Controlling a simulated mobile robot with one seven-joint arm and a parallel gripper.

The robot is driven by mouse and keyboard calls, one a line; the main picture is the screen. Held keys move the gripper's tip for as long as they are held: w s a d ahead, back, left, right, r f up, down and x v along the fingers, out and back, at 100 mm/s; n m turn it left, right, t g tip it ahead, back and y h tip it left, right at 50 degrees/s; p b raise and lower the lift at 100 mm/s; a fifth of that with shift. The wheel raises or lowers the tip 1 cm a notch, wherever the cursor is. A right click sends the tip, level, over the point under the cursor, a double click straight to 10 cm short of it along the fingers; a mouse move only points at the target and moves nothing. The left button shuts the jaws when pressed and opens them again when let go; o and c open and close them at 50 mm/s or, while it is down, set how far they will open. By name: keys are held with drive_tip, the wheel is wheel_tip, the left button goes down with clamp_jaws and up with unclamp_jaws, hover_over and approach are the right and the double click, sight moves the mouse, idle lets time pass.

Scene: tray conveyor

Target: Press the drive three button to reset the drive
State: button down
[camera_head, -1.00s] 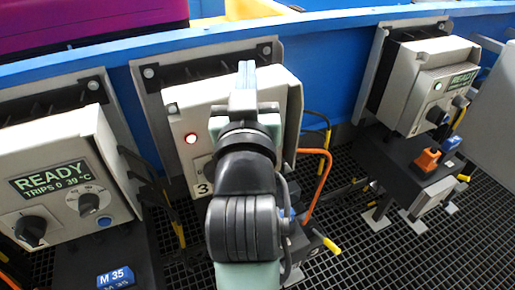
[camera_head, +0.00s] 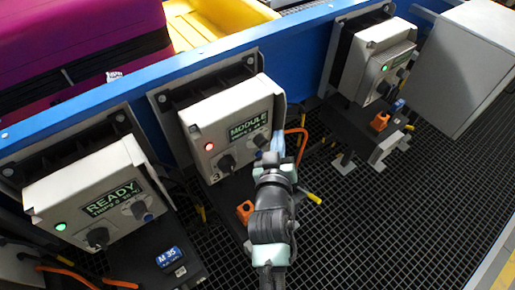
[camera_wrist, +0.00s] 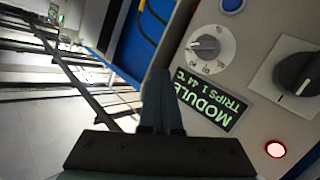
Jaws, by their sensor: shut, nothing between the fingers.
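The drive three box (camera_head: 195,118) is pale grey, marked 3, with a lit red lamp (camera_head: 210,146). Its green display (camera_head: 248,125) reads MODULE, and TRIPS 1 in the wrist view (camera_wrist: 207,102). A black rotary knob (camera_head: 227,162) sits below the display. In the wrist view, the blue round button (camera_wrist: 232,4) is at the top edge beside the small grey dial (camera_wrist: 205,47); in the head view my arm hides it. My gripper (camera_head: 279,142) is shut and empty at the box's right edge. In the wrist view its fingertips (camera_wrist: 158,75) lie beside the display, apart from the button.
A similar drive box reading READY (camera_head: 112,190), with a green lamp, stands at left. Another green-lit drive box (camera_head: 365,60) stands at upper right, near a large grey panel (camera_head: 465,60). A blue rail (camera_head: 300,55) runs behind. The dark grid floor (camera_head: 390,220) is open at lower right.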

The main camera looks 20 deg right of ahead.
sight(259, 154)
drive_tip(key=s+f, duration=0.3)
drive_tip(key=f, duration=0.3)
drive_tip(key=s+f+n+g, duration=0.1)
drive_tip(key=s+f, duration=0.3)
drive_tip(key=f, duration=0.2)
drive_tip(key=shift+d+n+p, duration=0.3)
drive_tip(key=shift+d+p, duration=0.05)
drive_tip(key=shift+p, duration=0.1)
drive_tip(key=shift+w, duration=0.2)
drive_tip(key=w+a+b, duration=0.3)
drive_tip(key=w+b, duration=0.3)
drive_tip(key=w, duration=0.2)
drive_tip(key=shift+b, duration=0.3)
drive_tip(key=shift+w, duration=0.15)
idle(0.7)
drive_tip(key=shift+w+a+b, duration=0.1)
drive_tip(key=shift+w+b, duration=0.2)
drive_tip(key=shift+b, duration=0.05)
